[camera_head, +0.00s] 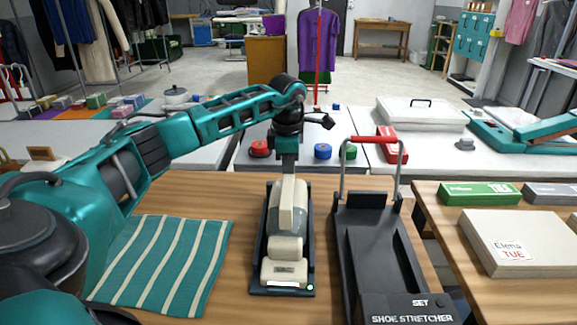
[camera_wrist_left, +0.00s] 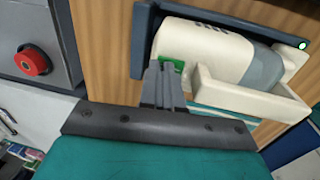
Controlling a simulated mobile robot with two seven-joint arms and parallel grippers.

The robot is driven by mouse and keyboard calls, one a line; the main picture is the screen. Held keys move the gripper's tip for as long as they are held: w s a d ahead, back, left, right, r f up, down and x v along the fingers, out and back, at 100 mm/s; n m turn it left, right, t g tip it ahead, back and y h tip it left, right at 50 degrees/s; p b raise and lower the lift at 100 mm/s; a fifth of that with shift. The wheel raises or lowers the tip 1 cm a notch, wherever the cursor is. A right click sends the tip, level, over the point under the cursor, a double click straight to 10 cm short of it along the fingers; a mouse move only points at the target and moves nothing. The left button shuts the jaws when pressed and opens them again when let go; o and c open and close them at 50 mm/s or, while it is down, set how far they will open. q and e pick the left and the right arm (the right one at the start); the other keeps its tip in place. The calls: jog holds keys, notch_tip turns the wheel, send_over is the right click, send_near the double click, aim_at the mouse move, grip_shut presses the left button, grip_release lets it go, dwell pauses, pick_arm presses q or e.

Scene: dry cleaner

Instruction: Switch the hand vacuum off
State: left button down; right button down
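The hand vacuum (camera_head: 287,222), cream with a grey band, lies in a dark tray (camera_head: 262,268) on the wooden table. In the left wrist view the vacuum (camera_wrist_left: 205,50) shows a small green switch (camera_wrist_left: 172,63) on its body. A small pale light (camera_wrist_left: 302,45) glows at the tray's corner. My left gripper (camera_head: 288,172) reaches down over the vacuum's far end. In the left wrist view its fingers (camera_wrist_left: 160,72) are together, with nothing seen between them. Their tips are at the green switch; I cannot tell if they touch it. My right gripper is not in view.
A black shoe stretcher (camera_head: 375,245) with a red-topped handle stands close right of the vacuum. A teal striped cloth (camera_head: 165,262) lies to the left. A box (camera_head: 525,243) and a green carton (camera_head: 480,193) sit on the right-hand table.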

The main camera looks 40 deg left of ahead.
pick_arm(q)
jog(key=shift+s+f, duration=0.2)
jog(key=shift+f, duration=0.35)
jog(key=shift+s+d+p, duration=0.2)
jog(key=shift+d+p, duration=0.05)
jog(key=shift+p, duration=0.15)
jog(key=shift+s+d, duration=0.25)
jog(key=shift+d, duration=0.05)
jog(key=shift+r+p, duration=0.35)
jog(key=shift+p, duration=0.1)
notch_tip(320, 180, up, 4)
jog(key=p, duration=0.3)
jog(key=shift+r, duration=0.15)
notch_tip(320, 180, up, 10)
jog(key=shift+s+d, duration=0.4)
jog(key=shift+s, duration=0.05)
